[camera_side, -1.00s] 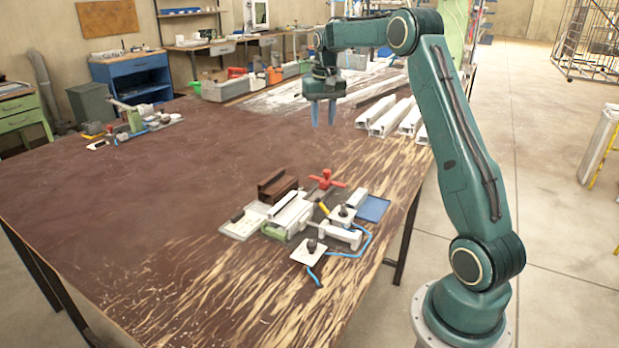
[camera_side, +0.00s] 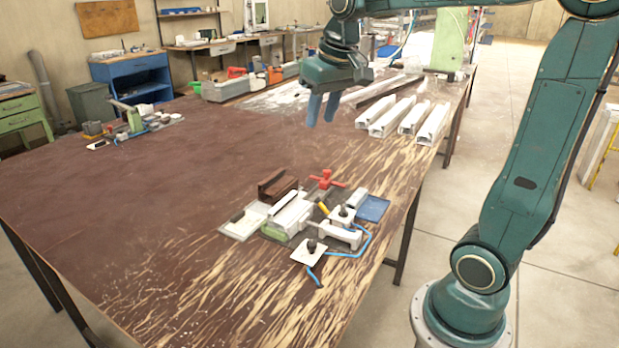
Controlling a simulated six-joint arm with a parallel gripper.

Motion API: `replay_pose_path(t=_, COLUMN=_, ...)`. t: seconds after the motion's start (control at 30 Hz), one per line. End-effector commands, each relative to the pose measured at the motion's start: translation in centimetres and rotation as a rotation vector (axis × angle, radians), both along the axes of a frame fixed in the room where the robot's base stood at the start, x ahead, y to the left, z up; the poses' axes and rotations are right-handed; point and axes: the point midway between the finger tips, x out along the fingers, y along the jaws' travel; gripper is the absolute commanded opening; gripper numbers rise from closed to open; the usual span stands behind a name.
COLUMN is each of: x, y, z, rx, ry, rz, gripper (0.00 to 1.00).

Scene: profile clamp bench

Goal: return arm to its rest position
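My gripper (camera_side: 321,110) hangs above the far right part of the brown table (camera_side: 150,220), with its two blue fingers pointing down. A narrow gap shows between the fingers, and nothing is visible between them. How far they are opened is hard to judge from this angle. My arm reaches up and out of the top of the picture and is well clear of the table.
A clamp fixture (camera_side: 290,214) with a white profile and a red star-shaped handle (camera_side: 326,180) sits on the table below. Several white profiles (camera_side: 385,118) lie at the far right edge. Another fixture (camera_side: 134,122) stands at the far left. The table's middle is clear.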

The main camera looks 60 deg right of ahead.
Motion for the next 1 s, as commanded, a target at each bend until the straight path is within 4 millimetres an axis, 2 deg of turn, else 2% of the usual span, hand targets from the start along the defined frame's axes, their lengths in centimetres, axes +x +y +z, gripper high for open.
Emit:
replay_pose_path(t=0.1, x=-2.3, y=2.1, z=0.1, rx=-0.010, ry=-0.031, rz=0.049, gripper=0.32)
replay_pose_path(t=0.3, x=-6.2, y=5.0, z=-0.6, rx=-0.024, ry=-0.077, rz=0.128, gripper=0.32)
replay_pose_path(t=0.6, x=-11.8, y=8.2, z=-2.9, rx=-0.038, ry=-0.149, rz=0.244, gripper=0.32)
replay_pose_path(t=0.8, x=-14.5, y=9.4, z=-4.7, rx=-0.043, ry=-0.185, rz=0.301, gripper=0.32)
replay_pose_path(t=1.0, x=-15.5, y=9.7, z=-5.5, rx=-0.046, ry=-0.200, rz=0.325, gripper=0.32)
